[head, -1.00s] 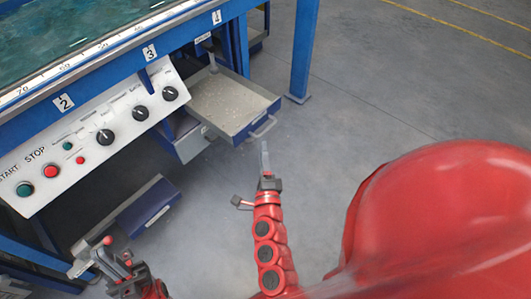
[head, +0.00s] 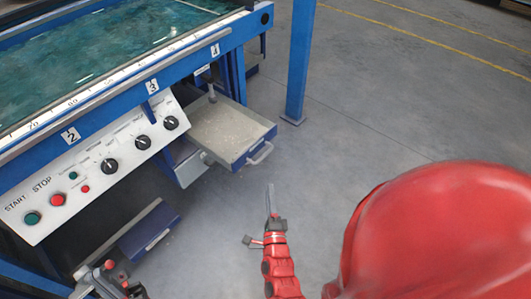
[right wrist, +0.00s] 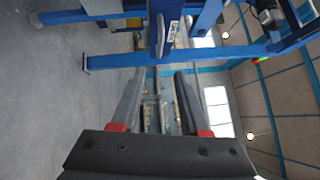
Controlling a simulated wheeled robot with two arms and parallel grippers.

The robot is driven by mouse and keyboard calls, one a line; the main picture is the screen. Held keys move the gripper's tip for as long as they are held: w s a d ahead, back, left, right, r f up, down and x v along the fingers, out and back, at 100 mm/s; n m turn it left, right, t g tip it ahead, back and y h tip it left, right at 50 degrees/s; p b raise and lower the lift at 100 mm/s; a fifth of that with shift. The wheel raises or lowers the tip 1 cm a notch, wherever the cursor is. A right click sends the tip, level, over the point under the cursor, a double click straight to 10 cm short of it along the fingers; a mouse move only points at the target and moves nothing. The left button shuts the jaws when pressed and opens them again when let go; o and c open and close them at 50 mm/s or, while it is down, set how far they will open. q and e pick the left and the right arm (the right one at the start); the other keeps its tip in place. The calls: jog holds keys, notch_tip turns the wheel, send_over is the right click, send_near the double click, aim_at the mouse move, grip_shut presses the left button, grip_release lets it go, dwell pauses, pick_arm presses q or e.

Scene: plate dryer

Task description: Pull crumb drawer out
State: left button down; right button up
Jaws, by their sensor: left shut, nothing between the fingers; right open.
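A grey tray-like drawer (head: 222,130) with pale specks in it and a blue front stands pulled out from under the blue machine, upper centre in the head view. Its bar handle (head: 262,153) faces me. My right gripper (head: 270,201) is below the handle in the picture, apart from it; its two fingers (right wrist: 160,82) are spread and empty in the right wrist view. My left gripper (head: 82,279) is at the lower left edge, shut and empty, partly cut off. A second blue drawer front (head: 150,232) with a handle shows low on the left, near it.
The control panel (head: 95,172) with knobs and START and STOP buttons slopes above the lower drawer. A blue leg (head: 299,65) stands right of the open drawer. The grey floor (head: 375,115) is clear between leg and my body.

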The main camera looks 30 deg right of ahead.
aim_at(266, 153)
jog(key=b+x, duration=0.2)
jog(key=x, duration=1.3)
jog(key=shift+w+d, duration=0.15)
jog(key=shift+d, duration=0.05)
jog(key=shift+r, duration=0.1)
grip_shut()
dwell(0.5)
